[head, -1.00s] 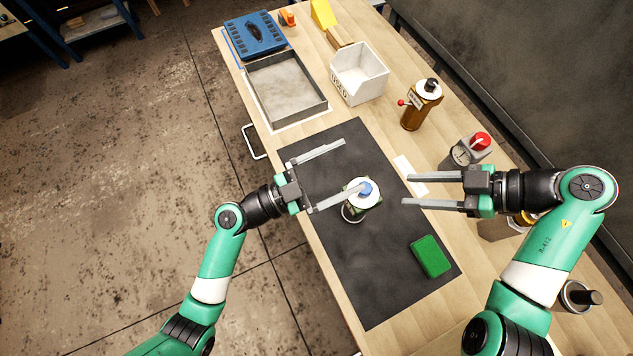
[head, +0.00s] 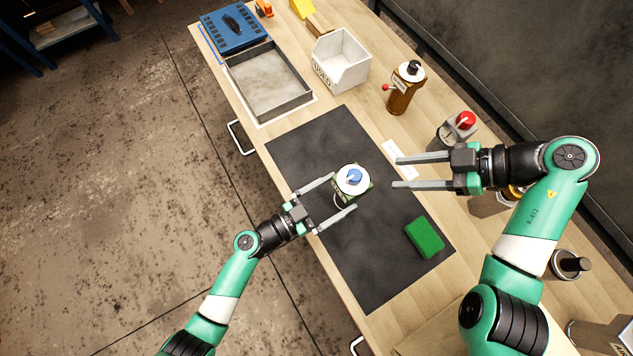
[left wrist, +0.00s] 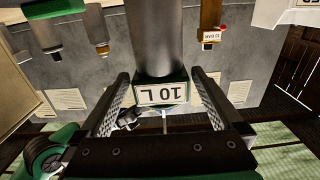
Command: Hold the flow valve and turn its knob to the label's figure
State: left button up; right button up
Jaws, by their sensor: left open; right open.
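The dial's marks are too small to read.
A green block (head: 425,237) lies on the mat (head: 300,150). A white card (head: 389,147) lies by the mat's right edge.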

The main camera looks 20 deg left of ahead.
aim_at(351, 186)
pick_arm(q)
jog(key=x, duration=0.4)
jog(key=shift+w+d, duration=0.2)
grip_shut()
dwell(0.3)
dwell(0.9)
